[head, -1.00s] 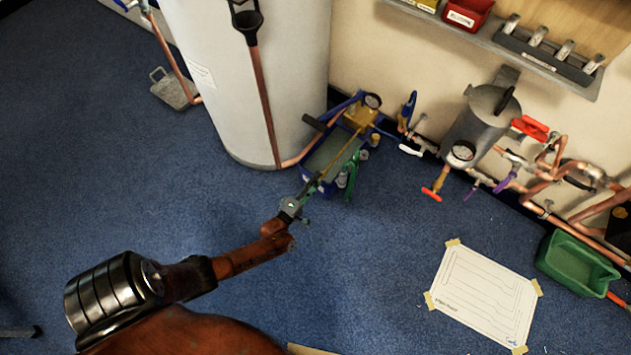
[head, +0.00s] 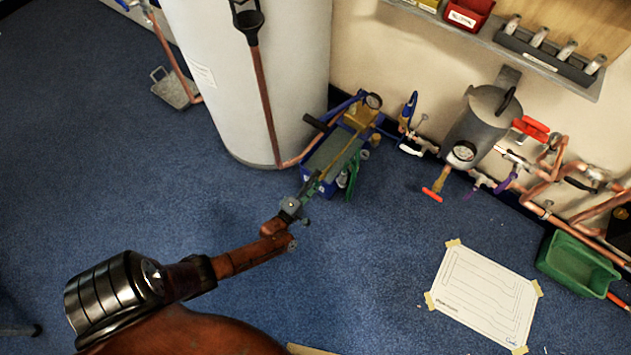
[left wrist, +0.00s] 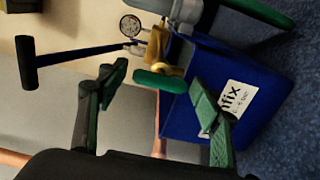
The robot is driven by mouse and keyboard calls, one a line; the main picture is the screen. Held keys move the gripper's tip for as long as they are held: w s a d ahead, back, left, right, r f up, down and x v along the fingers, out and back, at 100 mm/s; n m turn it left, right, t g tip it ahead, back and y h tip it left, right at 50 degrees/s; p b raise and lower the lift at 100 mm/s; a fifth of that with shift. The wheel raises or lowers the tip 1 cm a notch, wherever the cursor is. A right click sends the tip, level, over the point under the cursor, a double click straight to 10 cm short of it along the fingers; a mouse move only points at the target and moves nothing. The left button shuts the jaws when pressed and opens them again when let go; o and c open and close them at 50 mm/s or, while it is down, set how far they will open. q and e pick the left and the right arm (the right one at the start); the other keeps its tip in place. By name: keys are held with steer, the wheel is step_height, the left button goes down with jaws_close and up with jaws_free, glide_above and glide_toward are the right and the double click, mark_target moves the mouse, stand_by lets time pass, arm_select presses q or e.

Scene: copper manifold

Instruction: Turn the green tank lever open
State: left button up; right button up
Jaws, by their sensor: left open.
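A green lever (left wrist: 158,82) with a rounded end shows in the left wrist view, beside a brass fitting (left wrist: 157,48) on a blue tank (left wrist: 222,85) with a white label. My left gripper (left wrist: 155,92) is open. One finger is left of the lever and the other is right of it, over the tank's label in the picture; I see no contact. My right gripper is not in view.
A black T-handle (left wrist: 27,62) on a blue bar and a round gauge (left wrist: 130,25) are close to the left finger. A large pale cylinder (head: 250,110) stands left of the tank. Copper pipework (head: 545,195) runs along the wall. The blue floor in front is mostly clear.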

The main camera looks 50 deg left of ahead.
arm_select(q)
steer(key=v, duration=1.2)
stand_by(0.3)
